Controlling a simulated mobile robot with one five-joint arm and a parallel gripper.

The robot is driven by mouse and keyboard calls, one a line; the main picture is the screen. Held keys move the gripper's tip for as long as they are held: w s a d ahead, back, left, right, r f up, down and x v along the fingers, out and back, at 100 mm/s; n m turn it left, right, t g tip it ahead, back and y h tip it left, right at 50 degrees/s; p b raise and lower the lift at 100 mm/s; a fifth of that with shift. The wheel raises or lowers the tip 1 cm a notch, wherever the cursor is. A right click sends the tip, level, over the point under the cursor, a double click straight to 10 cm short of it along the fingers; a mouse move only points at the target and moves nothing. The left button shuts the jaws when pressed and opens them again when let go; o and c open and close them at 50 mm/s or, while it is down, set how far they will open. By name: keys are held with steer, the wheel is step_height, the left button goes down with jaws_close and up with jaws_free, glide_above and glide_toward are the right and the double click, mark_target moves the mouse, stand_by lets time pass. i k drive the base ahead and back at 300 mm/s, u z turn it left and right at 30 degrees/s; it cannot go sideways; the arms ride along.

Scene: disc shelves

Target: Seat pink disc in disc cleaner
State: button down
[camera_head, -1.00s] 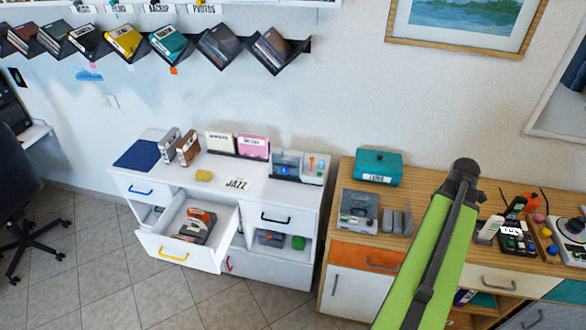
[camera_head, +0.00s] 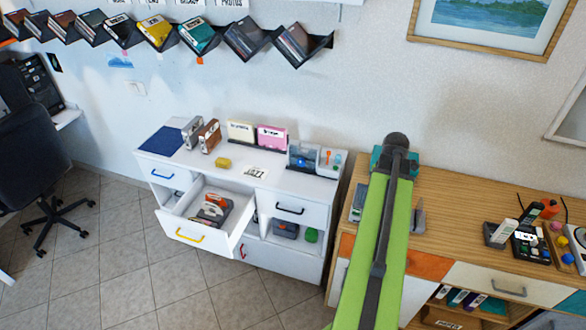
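I cannot make out a loose pink disc. A pink case (camera_head: 271,137) stands upright beside a cream case at the back of the white cabinet. I cannot tell for sure which device is the disc cleaner. A grey device (camera_head: 358,202) on the wooden cabinet is partly hidden by my green arm. A grey and orange device (camera_head: 213,208) lies in the open drawer (camera_head: 183,234) with the yellow handle. My arm rises from the bottom and ends in a dark joint in front of the teal box (camera_head: 378,160). My gripper is not visible.
The white cabinet (camera_head: 318,185) bears a blue mat (camera_head: 162,144), a yellow block (camera_head: 223,162), a JAZZ card (camera_head: 255,172) and a clear-fronted unit (camera_head: 303,156). The open drawer juts over the tiled floor. An office chair (camera_head: 38,165) stands at left. Disc shelves (camera_head: 160,33) hang above.

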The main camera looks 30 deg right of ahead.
mark_target(314, 158)
steer(key=u, duration=0.1)
steer(key=i, duration=0.95)
steer(key=z, duration=0.1)
